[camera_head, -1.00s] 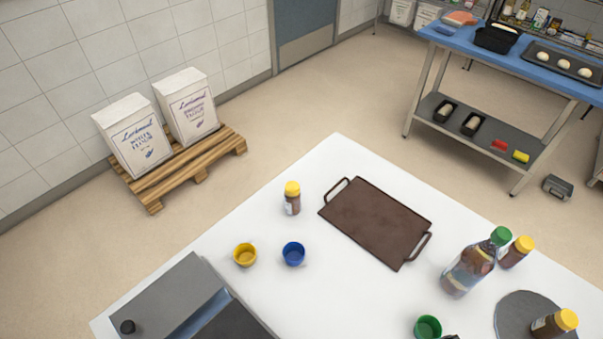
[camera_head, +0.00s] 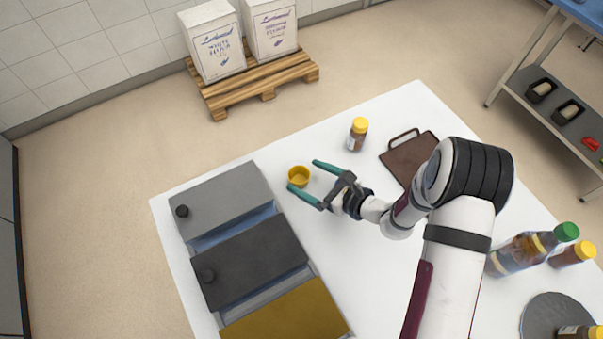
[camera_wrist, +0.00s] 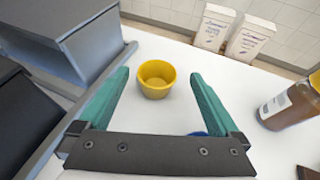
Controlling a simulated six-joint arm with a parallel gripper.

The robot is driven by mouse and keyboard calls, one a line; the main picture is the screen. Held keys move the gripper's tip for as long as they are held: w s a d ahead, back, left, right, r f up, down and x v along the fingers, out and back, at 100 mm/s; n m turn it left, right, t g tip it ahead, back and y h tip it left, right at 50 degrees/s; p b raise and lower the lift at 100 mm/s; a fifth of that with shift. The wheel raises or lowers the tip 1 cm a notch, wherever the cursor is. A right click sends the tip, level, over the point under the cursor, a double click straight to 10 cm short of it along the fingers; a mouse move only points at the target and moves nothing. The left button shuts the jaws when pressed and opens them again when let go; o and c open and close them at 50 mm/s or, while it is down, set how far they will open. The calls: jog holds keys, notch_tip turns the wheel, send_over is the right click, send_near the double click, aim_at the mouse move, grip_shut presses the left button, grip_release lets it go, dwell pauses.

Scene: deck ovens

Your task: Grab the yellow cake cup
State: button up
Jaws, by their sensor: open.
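The yellow cake cup (camera_head: 298,178) stands upright on the white table, right of the grey bins. It also shows in the wrist view (camera_wrist: 156,82), centred at the far end of the fingers. My gripper (camera_head: 302,174) is open, with its teal fingers pointing at the cup. In the wrist view the fingertips (camera_wrist: 160,73) lie either side of the cup, with a gap on both sides. Nothing is held. A sliver of the blue cup (camera_wrist: 197,133) shows behind the right finger's base; the gripper hides the rest.
Lidded bins (camera_head: 222,205) stand close left of the cup. A yellow-capped bottle (camera_head: 357,137) stands to its right, near a brown tray (camera_head: 408,158) partly hidden by my arm. Larger bottles (camera_head: 522,252) are at the right. The table behind the cup is clear.

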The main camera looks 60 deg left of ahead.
aim_at(292, 171)
jog(key=x, duration=0.6)
jog(key=shift+s+a+f, duration=0.1)
jog(key=shift+s+a, duration=0.05)
jog(key=shift+s, duration=0.05)
jog(key=c, duration=1.4)
